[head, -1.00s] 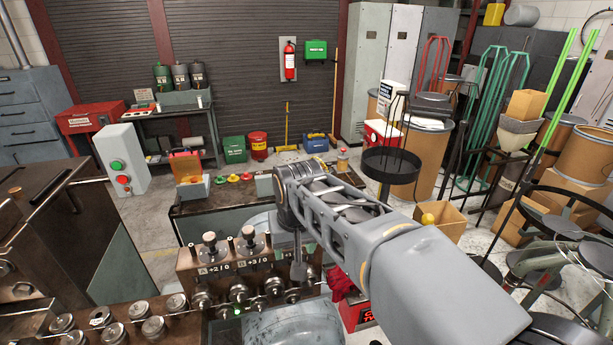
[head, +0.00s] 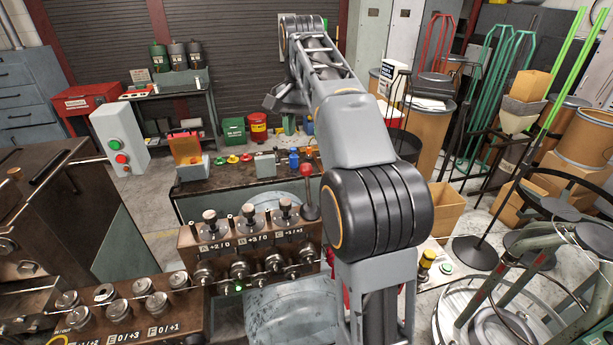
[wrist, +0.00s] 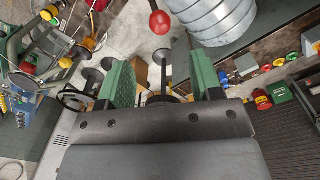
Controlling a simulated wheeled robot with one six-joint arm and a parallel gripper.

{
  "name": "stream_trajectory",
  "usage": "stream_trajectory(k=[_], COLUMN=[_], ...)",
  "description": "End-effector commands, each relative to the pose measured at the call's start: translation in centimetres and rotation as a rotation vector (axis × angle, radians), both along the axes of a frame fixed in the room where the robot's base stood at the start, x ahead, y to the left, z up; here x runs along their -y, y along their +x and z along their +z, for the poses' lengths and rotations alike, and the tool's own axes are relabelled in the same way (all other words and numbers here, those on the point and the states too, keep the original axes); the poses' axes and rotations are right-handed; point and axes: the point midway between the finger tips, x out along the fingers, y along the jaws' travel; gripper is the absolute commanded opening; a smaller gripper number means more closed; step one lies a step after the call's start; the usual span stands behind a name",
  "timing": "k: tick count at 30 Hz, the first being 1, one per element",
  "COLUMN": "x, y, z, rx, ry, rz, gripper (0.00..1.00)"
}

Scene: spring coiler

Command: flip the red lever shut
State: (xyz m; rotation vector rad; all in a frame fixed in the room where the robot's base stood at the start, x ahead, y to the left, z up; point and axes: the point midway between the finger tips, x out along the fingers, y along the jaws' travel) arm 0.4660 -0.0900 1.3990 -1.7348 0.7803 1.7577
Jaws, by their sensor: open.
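The red lever (head: 306,169) has a round red knob on a dark shaft. In the head view it stands nearly upright at the right end of the roller block (head: 240,240), just left of my arm. Its knob also shows at the top of the wrist view (wrist: 160,22), beyond my fingertips and apart from them. My gripper (wrist: 162,85) is open, with green-padded fingers and nothing held between them. In the head view my arm is raised high, and its fingers cannot be made out clearly.
A ribbed silver cylinder (wrist: 208,18) lies close beside the knob in the wrist view. Behind the lever, a dark bench (head: 240,180) carries small coloured items. Several rollers (head: 150,305) line the machine at the front left. Stands and cardboard drums crowd the right.

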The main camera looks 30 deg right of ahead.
Motion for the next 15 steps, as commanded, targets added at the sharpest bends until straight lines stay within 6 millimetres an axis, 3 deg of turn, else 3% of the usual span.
stream_trajectory(k=[15], x=[0.2], y=[-0.3], z=[-9.4], rx=[-0.002], ry=[0.001], rz=[0.001], gripper=[0.59])
